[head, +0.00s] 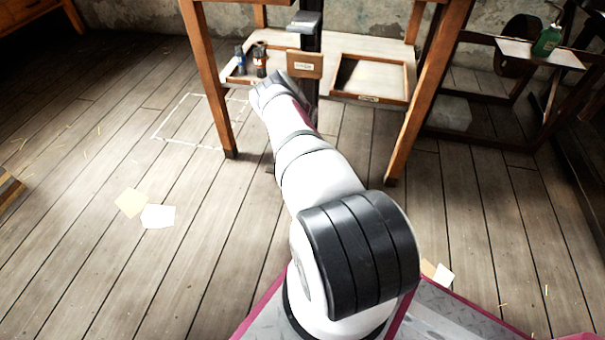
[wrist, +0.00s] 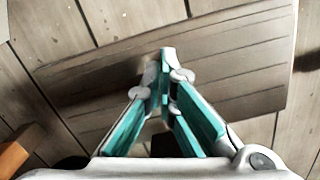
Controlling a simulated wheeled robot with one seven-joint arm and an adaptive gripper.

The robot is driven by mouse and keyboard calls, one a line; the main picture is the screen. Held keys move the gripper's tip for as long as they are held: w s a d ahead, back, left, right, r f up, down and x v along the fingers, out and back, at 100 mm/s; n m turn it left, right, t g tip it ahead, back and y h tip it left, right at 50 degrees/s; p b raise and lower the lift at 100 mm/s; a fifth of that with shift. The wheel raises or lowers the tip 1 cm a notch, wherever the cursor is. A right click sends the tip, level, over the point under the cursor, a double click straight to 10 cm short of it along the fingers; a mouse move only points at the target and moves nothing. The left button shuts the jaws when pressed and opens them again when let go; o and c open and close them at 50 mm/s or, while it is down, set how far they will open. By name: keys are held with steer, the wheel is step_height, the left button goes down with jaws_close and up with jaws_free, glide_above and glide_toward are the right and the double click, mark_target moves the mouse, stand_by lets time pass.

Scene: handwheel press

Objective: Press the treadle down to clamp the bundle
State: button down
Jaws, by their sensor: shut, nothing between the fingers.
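The treadle (wrist: 245,62) is a wide, grooved, grey-brown board just above the plank floor, seen in the wrist view. My gripper (wrist: 165,58) is shut and empty, with its teal fingers together in front of the treadle's middle. Whether the fingertips touch the board I cannot tell. In the head view my arm hides the gripper and most or all of the treadle. I cannot make out a bundle in either view.
A wooden stand has front legs (head: 209,90) on both sides of my arm. Its shelf holds small bottles (head: 260,62) and a shallow tray (head: 370,97). A dark frame with a green can (head: 547,40) stands at right. Papers (head: 158,216) lie on the open floor at left.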

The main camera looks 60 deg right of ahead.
steer(key=shift+f, duration=0.3)
steer(key=shift+f, duration=3.1)
steer(key=shift+s, duration=0.1)
steer(key=shift+d+r, duration=0.2)
steer(key=shift+d, duration=0.35)
steer(key=shift+d+r, duration=0.15)
steer(key=shift+d, duration=0.4)
steer(key=shift+w+d+r, duration=0.2)
steer(key=shift+d, duration=0.2)
steer(key=shift+r, duration=0.1)
